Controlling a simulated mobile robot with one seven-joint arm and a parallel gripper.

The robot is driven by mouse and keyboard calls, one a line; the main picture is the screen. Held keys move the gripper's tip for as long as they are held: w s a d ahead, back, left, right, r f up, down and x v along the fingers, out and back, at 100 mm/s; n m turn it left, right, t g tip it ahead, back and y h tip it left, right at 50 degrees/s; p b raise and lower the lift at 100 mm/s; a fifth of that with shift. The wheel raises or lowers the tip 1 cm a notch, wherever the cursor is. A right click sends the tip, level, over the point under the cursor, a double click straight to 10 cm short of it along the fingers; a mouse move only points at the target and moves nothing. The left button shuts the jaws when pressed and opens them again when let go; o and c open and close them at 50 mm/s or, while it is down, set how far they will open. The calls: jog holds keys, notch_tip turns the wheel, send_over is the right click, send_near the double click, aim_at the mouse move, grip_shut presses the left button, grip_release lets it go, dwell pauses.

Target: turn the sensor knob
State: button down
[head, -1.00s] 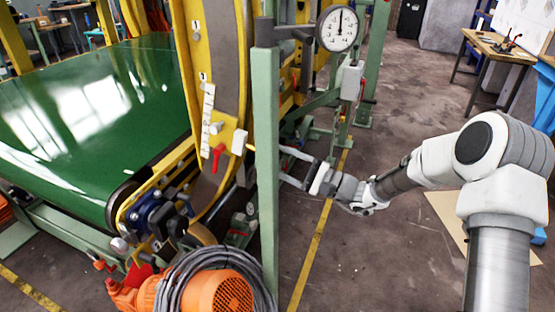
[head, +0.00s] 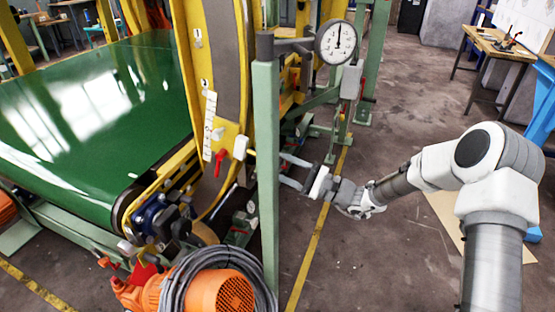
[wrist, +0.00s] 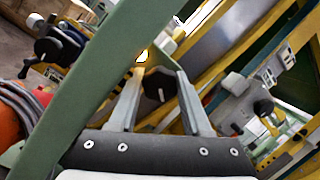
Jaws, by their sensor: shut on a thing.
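The sensor knob (wrist: 157,87) is a dark, many-sided knob, seen in the wrist view between my two grey fingers. My gripper (wrist: 159,69) is shut on it, with one finger on each side. In the head view my gripper (head: 284,171) reaches left just behind a green post, with its fingertips close to the post's edge.
The green post (head: 267,185) stands close to my gripper and crosses the wrist view (wrist: 95,85). A yellow frame, red lever (head: 223,160), dial gauge (head: 335,42) and orange motor (head: 215,292) surround the work area.

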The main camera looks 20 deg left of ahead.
jog(key=shift+c, duration=1.7)
grip_release()
jog(key=shift+s+f+b, duration=0.1)
jog(key=shift+f+b, duration=0.05)
jog(key=shift+b, duration=0.25)
